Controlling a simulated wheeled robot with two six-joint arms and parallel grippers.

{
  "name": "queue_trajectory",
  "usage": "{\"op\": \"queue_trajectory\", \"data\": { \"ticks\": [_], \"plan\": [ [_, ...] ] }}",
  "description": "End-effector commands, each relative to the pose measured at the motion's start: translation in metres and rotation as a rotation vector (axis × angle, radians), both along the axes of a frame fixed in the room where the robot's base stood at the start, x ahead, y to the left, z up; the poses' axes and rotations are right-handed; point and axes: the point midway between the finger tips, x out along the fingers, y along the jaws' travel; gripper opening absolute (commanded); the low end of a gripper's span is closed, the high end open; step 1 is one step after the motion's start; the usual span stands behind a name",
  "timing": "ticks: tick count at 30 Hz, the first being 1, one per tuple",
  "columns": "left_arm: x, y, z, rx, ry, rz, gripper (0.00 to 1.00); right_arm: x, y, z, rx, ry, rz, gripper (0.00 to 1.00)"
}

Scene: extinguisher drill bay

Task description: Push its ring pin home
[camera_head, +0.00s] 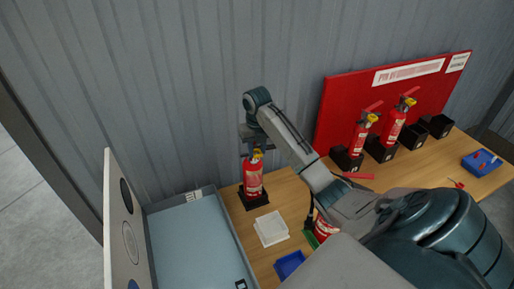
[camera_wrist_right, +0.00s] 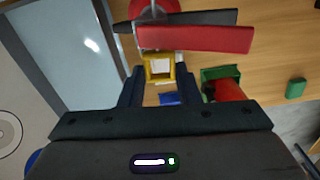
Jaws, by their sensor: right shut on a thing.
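A red fire extinguisher (camera_head: 253,180) stands upright in a black holder (camera_head: 254,202) on the wooden bench. My right gripper (camera_head: 256,149) is at its top. In the right wrist view, my gripper's two dark fingers (camera_wrist_right: 159,76) are shut on the yellow square ring pin (camera_wrist_right: 158,81), beside the valve head. The red lever (camera_wrist_right: 195,39) and a black lever (camera_wrist_right: 205,17) lie just beyond the ring. How deep the pin sits cannot be seen. My left gripper is not in view.
Two more extinguishers (camera_head: 361,134) (camera_head: 394,126) stand in black holders by a red board (camera_head: 335,108). Another extinguisher (camera_head: 322,229) is partly hidden behind my arm.

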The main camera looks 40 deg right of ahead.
Motion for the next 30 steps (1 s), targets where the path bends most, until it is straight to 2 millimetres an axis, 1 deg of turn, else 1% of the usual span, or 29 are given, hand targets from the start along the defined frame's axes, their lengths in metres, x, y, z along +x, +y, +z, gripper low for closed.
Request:
{"op": "queue_trajectory", "data": {
  "ticks": [11,21,30],
  "plan": [
    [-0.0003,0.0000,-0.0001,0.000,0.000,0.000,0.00,0.0000,0.0001,0.0000,0.000,0.000,0.000,0.02],
    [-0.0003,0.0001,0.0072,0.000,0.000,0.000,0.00,-0.0001,0.0002,0.0011,0.000,0.001,0.000,0.02],
    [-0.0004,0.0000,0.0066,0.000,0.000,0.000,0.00,0.0000,0.0002,0.0001,0.000,0.001,0.000,0.02]
  ]
}}
